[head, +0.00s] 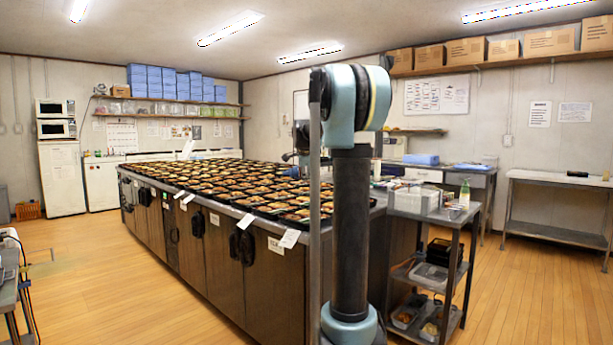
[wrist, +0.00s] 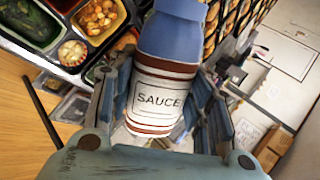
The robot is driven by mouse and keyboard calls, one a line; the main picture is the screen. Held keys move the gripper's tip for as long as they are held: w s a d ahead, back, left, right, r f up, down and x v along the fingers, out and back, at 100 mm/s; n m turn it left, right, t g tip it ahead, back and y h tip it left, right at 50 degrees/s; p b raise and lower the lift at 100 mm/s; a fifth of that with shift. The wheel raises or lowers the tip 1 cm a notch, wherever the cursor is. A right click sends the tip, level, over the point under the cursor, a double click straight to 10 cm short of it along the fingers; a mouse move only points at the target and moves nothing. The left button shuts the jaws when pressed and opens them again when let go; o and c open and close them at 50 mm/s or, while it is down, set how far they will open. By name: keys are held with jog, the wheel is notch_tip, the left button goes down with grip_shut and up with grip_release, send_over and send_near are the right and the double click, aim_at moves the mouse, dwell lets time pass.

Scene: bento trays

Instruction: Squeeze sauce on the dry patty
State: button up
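A sauce bottle (wrist: 160,97) with a blue cap and a white label reading SAUCE fills the middle of the wrist view. My gripper (wrist: 165,105) has a finger on each side of it and is shut on it, with the cap end pointing away from my wrist. Black bento trays (wrist: 60,45) with food in their compartments show at the upper left, beyond the bottle. In the head view, many bento trays (head: 215,178) cover the long counter. I cannot tell which patty is dry. My arm hides part of the counter and my gripper there.
The long counter (head: 205,235) has dark cabinet fronts with hanging tags. A grey cart (head: 455,222) with containers and bottles stands at its right end. A side table (head: 560,180) is by the right wall.

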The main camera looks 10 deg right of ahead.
jog(key=m+y, duration=0.2)
jog(key=y, duration=0.1)
jog(key=shift+r+t, duration=0.3)
jog(key=shift+r, duration=0.05)
jog(key=m+y, duration=0.1)
jog(key=y, duration=0.1)
jog(key=m+t+y, duration=0.1)
jog(key=shift+r+y, duration=0.4)
jog(key=m+t+y, duration=0.2)
jog(key=m+y, duration=0.1)
jog(key=shift+r, duration=0.35)
jog(key=m+t+y, duration=0.2)
jog(key=m, duration=0.1)
jog(key=shift+r, duration=0.4)
